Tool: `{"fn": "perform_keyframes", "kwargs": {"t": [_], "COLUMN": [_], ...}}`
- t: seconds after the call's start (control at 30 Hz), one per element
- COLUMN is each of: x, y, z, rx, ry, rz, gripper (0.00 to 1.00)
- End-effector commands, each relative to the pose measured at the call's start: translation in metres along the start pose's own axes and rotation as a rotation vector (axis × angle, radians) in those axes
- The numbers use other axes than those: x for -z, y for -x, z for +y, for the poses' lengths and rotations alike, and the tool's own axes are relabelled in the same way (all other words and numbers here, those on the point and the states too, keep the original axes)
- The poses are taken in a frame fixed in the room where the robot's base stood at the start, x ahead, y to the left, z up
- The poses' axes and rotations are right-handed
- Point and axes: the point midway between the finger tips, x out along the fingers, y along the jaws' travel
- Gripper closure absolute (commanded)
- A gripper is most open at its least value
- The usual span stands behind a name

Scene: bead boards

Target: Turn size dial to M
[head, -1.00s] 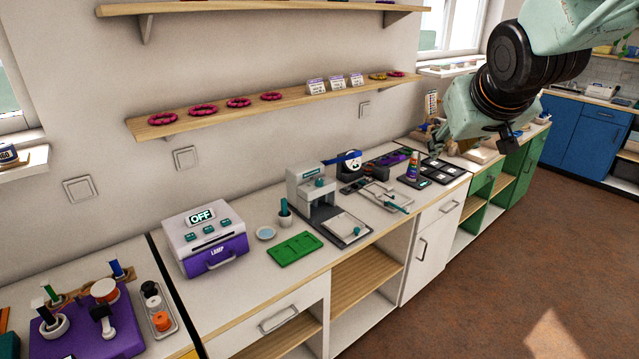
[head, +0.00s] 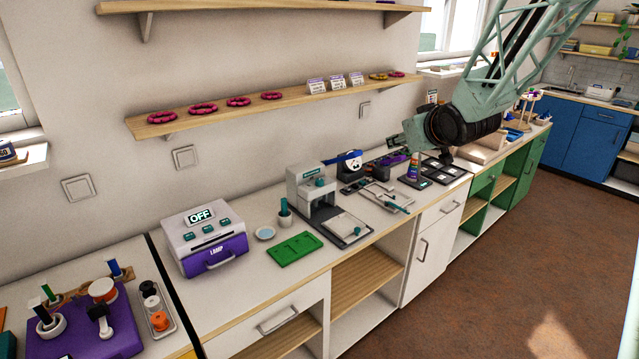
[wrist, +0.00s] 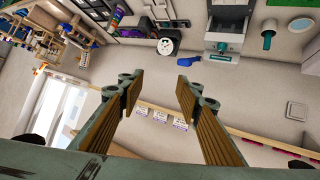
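A white round face with dark marks (head: 351,163), perhaps the size dial, stands on the counter against the wall, with a blue part on its left. In the wrist view this round face (wrist: 166,46) shows beyond the gap between my fingers, with the blue part (wrist: 189,61) beside it. Letters on it are too small to read. My gripper (wrist: 162,78) is open and empty in the wrist view, apart from everything. In the head view my arm's end hangs above the right part of the counter, and the fingers are hard to make out.
A grey press-like machine (head: 308,185) stands left of the round face. A tray with a teal-handled tool (head: 388,197) and dark boards (head: 440,170) lie to the right. A purple box reading OFF (head: 204,240) is farther left. A shelf (head: 290,95) juts from the wall above.

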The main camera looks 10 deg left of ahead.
Motion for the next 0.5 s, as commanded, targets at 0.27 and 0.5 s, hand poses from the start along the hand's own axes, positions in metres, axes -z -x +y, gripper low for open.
{"fn": "perform_keyframes", "kwargs": {"t": [0.27,0.5], "x": [-0.006,-0.014], "y": [-0.059,-0.103], "z": [-0.018,-0.037], "rx": [0.059,0.116], "ry": [0.016,0.026], "rz": [0.078,0.149], "gripper": [0.68,0.68]}}
